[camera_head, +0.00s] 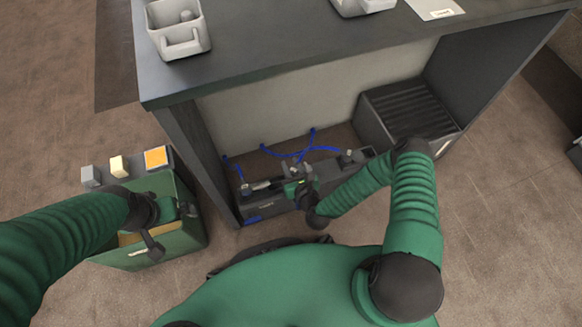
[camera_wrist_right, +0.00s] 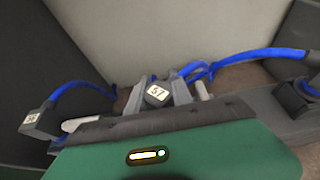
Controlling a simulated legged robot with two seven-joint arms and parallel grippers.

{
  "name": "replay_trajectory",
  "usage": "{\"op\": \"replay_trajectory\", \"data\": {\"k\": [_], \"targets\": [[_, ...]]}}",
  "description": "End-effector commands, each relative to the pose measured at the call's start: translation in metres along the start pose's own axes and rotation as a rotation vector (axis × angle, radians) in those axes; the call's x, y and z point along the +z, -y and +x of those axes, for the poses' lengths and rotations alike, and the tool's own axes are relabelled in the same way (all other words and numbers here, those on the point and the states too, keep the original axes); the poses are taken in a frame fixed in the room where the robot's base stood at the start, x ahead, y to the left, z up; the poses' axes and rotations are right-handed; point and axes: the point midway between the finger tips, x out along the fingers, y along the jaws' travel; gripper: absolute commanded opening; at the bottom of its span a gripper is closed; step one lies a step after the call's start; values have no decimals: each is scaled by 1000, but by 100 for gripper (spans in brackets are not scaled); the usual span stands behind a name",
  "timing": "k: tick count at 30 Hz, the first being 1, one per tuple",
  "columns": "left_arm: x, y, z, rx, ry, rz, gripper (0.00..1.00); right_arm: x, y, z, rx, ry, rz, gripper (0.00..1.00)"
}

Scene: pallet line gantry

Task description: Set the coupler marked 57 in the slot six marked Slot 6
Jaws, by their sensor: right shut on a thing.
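The coupler marked 57 (camera_wrist_right: 157,95) is between the grey fingers of my right gripper (camera_wrist_right: 158,92), its label facing the wrist camera and a blue cable running off behind it. In the head view my right gripper (camera_head: 299,184) is low over the dark slotted rail (camera_head: 268,208) under the bench. The gripper hides most of the coupler there. A small white label shows on the rail's front, too small to read. I cannot tell which slot is Slot 6. My left gripper (camera_head: 152,243) is over the green box; its fingers are too small to judge.
Another dark coupler (camera_wrist_right: 38,122) with a blue cable and an unclear label is at the left. Blue cables (camera_head: 300,152) run to the back panel. A ribbed dark box (camera_head: 408,105) stands right of the rail. The green box (camera_head: 188,222) stands left, outside the bench (camera_head: 260,45).

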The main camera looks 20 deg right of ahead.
Motion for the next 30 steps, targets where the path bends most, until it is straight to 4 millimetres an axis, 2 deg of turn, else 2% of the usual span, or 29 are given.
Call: {"op": "replay_trajectory", "data": {"k": [1, 6, 14, 17, 20, 24, 30], "targets": [[0, 0, 0, 0, 0, 0, 100, -2, 0, -1, 0, -5, 0, 29], [0, 0, 0, 0, 0, 0, 100, -1, 0, -1, 0, -3, 0, 48], [0, 0, -1, 0, 0, 0, 100, 0, 0, -1, 0, -2, 0, 48], [-2, 0, -6, 0, 0, 0, 100, 1, 1, -9, -1, -4, 0, 48], [-4, 0, -18, 0, 0, 0, 100, 4, 0, -29, 0, -5, 2, 48], [-8, 0, -35, 0, 0, 0, 100, 6, 0, -67, -1, -6, 4, 48], [-12, 0, -49, 0, 0, 0, 100, 3, 0, -109, -1, -4, 0, 48]]}}
